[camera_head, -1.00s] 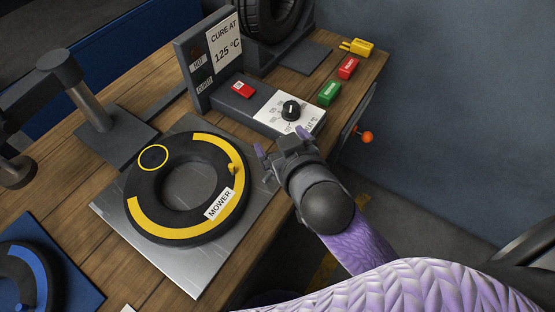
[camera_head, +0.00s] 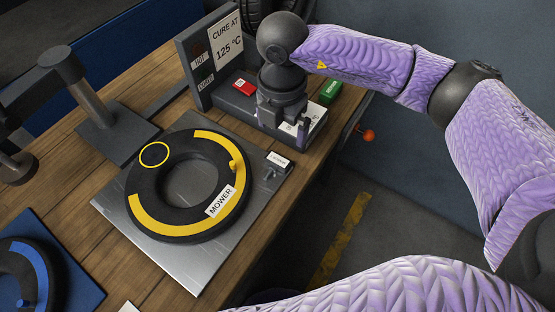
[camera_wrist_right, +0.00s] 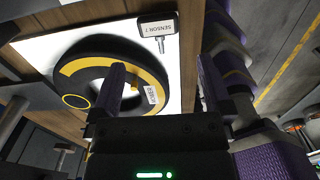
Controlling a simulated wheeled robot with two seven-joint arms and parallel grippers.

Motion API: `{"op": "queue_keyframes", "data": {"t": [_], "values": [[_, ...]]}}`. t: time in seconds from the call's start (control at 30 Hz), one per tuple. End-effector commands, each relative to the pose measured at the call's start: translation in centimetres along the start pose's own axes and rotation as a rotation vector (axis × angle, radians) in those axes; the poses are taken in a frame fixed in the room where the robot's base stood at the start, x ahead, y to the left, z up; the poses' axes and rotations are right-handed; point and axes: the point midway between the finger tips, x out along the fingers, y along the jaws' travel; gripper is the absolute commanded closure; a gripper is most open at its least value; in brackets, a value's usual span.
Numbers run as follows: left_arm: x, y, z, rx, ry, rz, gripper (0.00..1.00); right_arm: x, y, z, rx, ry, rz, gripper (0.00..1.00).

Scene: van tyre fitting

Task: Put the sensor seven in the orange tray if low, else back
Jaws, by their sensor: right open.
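The sensor seven (camera_head: 279,161) is a small dark block with a white label, at the right edge of the metal plate (camera_head: 185,270), beside the mower tyre. In the right wrist view its label reads SENSOR 7 (camera_wrist_right: 158,27). My right gripper (camera_head: 284,132) is open and empty, pointing down in front of the cure box, above and beyond the sensor. Its two purple fingers also show in the right wrist view (camera_wrist_right: 160,88), apart from the sensor. I cannot make out an orange tray. My left gripper is not in view.
The black and yellow mower tyre (camera_head: 180,234) lies on the plate. The cure panel (camera_head: 228,45) reads 125 °C; my right arm hides its dial. A green block (camera_head: 330,91) stands behind. An orange knob (camera_head: 368,135) sticks out at the bench side. A blue tyre (camera_head: 40,270) lies front left.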

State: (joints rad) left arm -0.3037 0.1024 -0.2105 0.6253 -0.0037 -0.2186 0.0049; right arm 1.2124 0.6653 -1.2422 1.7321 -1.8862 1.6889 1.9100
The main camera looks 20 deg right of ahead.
Motion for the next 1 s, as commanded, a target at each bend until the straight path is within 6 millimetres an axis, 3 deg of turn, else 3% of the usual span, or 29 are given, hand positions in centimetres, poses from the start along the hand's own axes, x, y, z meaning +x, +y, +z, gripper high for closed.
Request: {"op": "queue_keyframes", "data": {"t": [0.47, 0.7, 1.0], "values": [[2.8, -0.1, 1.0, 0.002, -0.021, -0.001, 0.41, 9.1, 0.3, -0.9, -0.006, 0.008, -0.001, 0.0], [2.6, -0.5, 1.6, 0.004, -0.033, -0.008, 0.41, 9.3, 0.4, -0.9, -0.007, 0.009, 0.003, 0.02], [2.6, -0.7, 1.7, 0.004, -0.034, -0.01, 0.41, 9.3, 0.4, -0.9, -0.008, 0.009, 0.003, 0.66]]}}
